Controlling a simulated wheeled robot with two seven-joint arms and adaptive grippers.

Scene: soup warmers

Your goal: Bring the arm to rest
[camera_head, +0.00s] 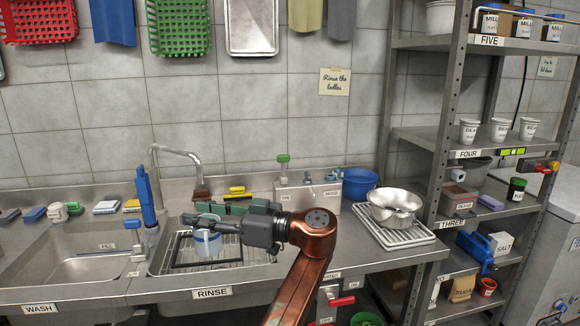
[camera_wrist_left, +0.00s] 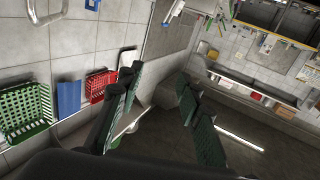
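My left gripper (camera_head: 198,213) is above the rinse sink (camera_head: 170,292) in the head view, its fingers pointing left. My copper-coloured arm link comes up from the bottom edge to it. In the left wrist view, the two dark green fingers of the gripper (camera_wrist_left: 160,82) stand apart with nothing between them. A white container with a blue rim (camera_head: 207,244) shows just below the fingers in the head view, in the sink, and is partly hidden by them. My right gripper is in neither view.
A metal bowl (camera_head: 394,205) sits on a rack at right, near a blue bowl (camera_head: 360,182). A loaded shelf unit (camera_head: 447,135) rises at right. Baskets (camera_head: 180,28) hang on the wall.

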